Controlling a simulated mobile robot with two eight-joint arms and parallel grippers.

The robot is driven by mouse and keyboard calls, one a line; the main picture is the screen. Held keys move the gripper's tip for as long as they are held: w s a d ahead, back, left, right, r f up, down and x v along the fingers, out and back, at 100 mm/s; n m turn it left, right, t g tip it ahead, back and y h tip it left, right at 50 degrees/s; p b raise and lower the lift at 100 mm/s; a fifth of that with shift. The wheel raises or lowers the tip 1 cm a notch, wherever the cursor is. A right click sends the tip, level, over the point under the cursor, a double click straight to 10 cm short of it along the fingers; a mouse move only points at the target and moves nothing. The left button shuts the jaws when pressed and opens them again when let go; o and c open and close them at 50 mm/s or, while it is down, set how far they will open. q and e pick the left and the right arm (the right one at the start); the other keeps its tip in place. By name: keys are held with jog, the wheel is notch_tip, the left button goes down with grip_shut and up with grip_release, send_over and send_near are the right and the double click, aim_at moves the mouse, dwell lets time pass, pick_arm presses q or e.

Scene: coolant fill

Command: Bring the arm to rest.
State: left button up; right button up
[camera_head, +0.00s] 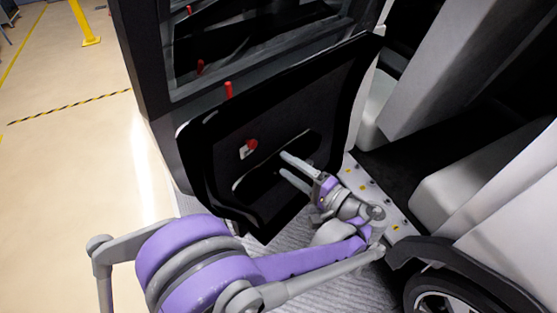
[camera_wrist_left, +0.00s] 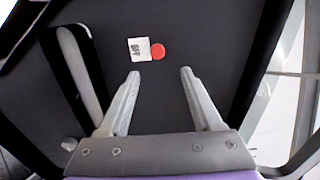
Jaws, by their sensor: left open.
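My left arm, purple and grey, comes in from the lower left in the head view. My left gripper (camera_head: 284,166) is open and empty, its fingers pointing left in front of a dark vehicle door panel (camera_head: 215,150). In the left wrist view, the two fingers (camera_wrist_left: 158,88) are spread apart with nothing between them. Beyond them are a red round button (camera_wrist_left: 158,51) and a small white label (camera_wrist_left: 139,49) on the dark panel. I cannot tell whether the fingers touch the panel. My right gripper is not in view.
The red button (camera_head: 252,144) also shows in the head view, above the fingers. A door handle recess (camera_head: 243,184) lies by them. A vehicle wheel (camera_head: 440,301) and fender stand at the lower right. Open floor (camera_head: 70,165) with a striped line is at the left.

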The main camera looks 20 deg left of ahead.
pick_arm(q)
jog(key=shift+d, duration=0.15)
dwell(0.4)
jog(key=s+a+f+g+h+p, duration=0.2)
jog(key=s+a+f+h, duration=0.3)
jog(key=s+a+h, duration=0.3)
jog(key=s+d+f+n+t+h+p, duration=0.1)
jog(key=s+d+f+n+h+p, duration=0.1)
jog(key=s+d+h, duration=0.5)
jog(key=s+n+h+p, duration=0.1)
jog(key=s+h, duration=0.1)
jog(key=shift+s+d+f+n+t, duration=0.15)
jog(key=shift+s+f+n+t, duration=0.15)
jog(key=shift+s+t, duration=0.1)
dwell(3.0)
